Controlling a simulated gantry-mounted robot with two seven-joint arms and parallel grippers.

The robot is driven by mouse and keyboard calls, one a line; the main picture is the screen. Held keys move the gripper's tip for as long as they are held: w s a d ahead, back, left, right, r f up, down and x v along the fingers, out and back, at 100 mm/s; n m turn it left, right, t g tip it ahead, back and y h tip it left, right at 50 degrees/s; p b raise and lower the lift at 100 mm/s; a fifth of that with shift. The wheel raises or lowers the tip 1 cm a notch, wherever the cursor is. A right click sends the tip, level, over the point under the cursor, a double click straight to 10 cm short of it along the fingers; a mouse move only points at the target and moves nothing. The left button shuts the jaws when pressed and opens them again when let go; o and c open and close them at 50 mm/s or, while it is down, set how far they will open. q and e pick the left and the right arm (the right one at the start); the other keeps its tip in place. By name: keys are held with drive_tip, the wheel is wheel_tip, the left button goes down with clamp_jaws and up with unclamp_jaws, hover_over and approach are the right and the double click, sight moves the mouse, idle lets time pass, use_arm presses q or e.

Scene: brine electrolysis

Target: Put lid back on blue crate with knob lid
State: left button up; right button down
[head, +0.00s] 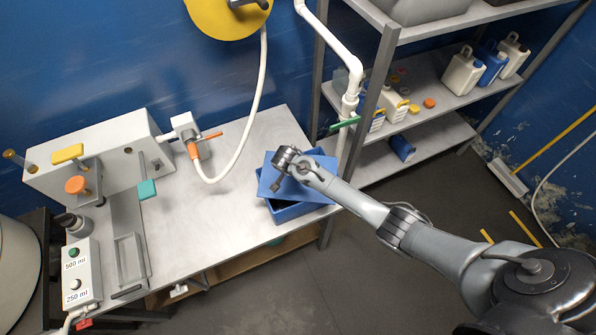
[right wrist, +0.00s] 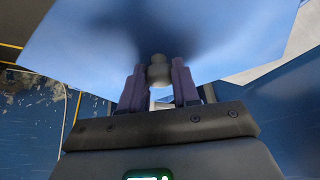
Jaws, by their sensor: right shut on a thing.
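The blue crate (head: 286,213) stands on the metal table near its right edge. Its flat blue lid (head: 268,181) is over the crate, turned at an angle to it, so parts of the crate show past the lid's edges. In the right wrist view the lid (right wrist: 100,45) fills the upper part. My right gripper (head: 282,172) is above the lid. In the right wrist view its two fingers (right wrist: 159,82) are closed on the lid's grey knob (right wrist: 158,68). Whether the lid touches the crate's rim is unclear. My left gripper is not in view.
The metal table (head: 215,225) is mostly bare left of the crate. A dispensing machine with coloured handles (head: 95,160) and a button box (head: 80,272) stand at the left. A white pipe (head: 349,95) and a shelf with bottles (head: 464,72) are behind and right.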

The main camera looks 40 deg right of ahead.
idle(0.6)
idle(0.3)
drive_tip(key=c, duration=1.1)
unclamp_jaws()
drive_tip(key=o, duration=0.3)
drive_tip(key=shift+o, duration=0.5)
drive_tip(key=o, duration=0.4)
drive_tip(key=shift+o, duration=0.2)
drive_tip(key=shift+p, duration=0.3)
